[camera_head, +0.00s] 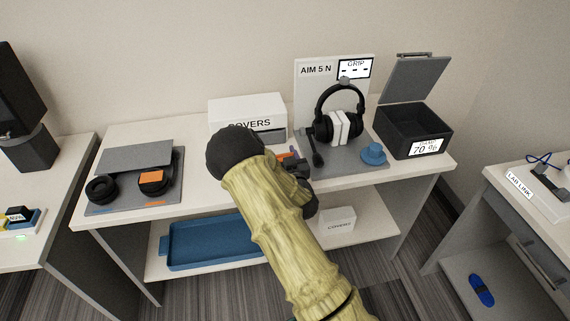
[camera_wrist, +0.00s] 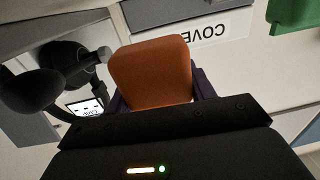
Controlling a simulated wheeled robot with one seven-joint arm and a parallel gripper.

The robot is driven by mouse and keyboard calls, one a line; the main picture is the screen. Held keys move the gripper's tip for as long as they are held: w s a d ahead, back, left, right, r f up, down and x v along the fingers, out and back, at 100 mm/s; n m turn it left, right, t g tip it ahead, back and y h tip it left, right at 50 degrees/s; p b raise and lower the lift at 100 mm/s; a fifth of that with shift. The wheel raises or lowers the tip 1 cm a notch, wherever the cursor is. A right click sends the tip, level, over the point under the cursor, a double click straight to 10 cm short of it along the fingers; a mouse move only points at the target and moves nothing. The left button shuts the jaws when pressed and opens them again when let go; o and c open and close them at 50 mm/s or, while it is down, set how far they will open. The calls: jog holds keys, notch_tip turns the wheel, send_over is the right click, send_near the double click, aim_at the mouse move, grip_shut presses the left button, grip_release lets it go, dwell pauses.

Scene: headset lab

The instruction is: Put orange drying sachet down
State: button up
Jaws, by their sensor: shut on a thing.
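The orange drying sachet (camera_wrist: 150,72) is held between the dark fingers of my gripper (camera_wrist: 160,95) in the wrist view. In the head view my gripper (camera_head: 290,165) is over the middle of the table, in front of the white COVERS box, and only a small bit of the orange sachet (camera_head: 284,156) shows past my arm. My gripper is shut on the sachet. My arm hides the table below it, so I cannot tell how high the sachet is above the surface.
Right of my gripper, a headset (camera_head: 340,118) hangs on a stand on a grey mat, with a blue knob-like piece (camera_head: 373,153) and an open dark box (camera_head: 411,132). Left are a grey mat with ear cushions (camera_head: 102,189) and bare table. A blue tray (camera_head: 207,243) lies on the shelf below.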

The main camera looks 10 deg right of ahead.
jog(key=shift+s+d, duration=0.15)
jog(key=shift+a+f, duration=0.15)
jog(key=shift+a, duration=0.05)
jog(key=f, duration=0.3)
jog(key=shift+a, duration=0.25)
jog(key=shift+d+f, duration=0.1)
jog(key=shift+f, duration=0.1)
jog(key=shift+s+d, duration=0.1)
